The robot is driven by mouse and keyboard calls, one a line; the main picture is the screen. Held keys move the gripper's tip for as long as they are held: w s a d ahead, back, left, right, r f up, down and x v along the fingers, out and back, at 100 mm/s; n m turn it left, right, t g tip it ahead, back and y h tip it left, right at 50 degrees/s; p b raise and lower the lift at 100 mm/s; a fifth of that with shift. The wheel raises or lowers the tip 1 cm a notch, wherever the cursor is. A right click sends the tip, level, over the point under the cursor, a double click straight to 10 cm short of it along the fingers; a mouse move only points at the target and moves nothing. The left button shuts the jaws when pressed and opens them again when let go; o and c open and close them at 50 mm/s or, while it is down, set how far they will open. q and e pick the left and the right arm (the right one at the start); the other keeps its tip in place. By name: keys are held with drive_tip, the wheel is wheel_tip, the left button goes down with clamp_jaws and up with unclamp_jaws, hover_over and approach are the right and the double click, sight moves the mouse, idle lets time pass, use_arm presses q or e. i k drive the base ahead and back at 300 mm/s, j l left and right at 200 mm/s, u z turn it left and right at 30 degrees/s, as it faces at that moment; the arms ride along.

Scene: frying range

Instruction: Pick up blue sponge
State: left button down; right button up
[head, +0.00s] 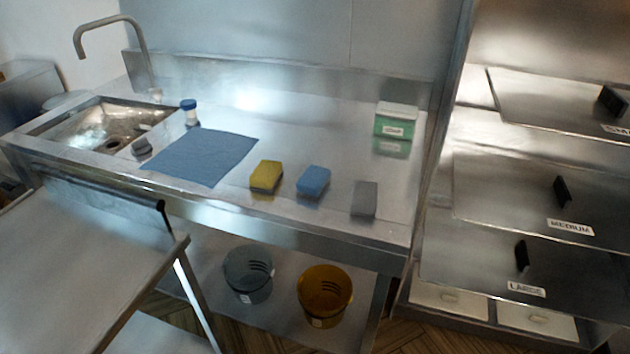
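The blue sponge (313,181) lies on the steel counter (330,140) near its front edge. A yellow sponge (266,176) lies just to its left, apart from it. A grey sponge or block (364,199) lies to its right, also apart. Neither of my grippers shows in the head view. Nothing touches or covers the blue sponge.
A blue cloth (203,157) lies left of the sponges, beside the sink (100,127) with its faucet (112,30). A green-and-white box (396,120) stands at the back right. Grey (248,274) and amber (325,294) buckets sit below. A cart (80,265) stands front left.

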sight(312, 183)
drive_tip(key=i+l+u, duration=0.1)
drive_tip(key=l, duration=0.55)
drive_tip(key=i+l, duration=0.15)
drive_tip(key=l, duration=0.45)
drive_tip(key=i+l+u, duration=0.15)
drive_tip(key=l, duration=0.5)
drive_tip(key=k, duration=0.05)
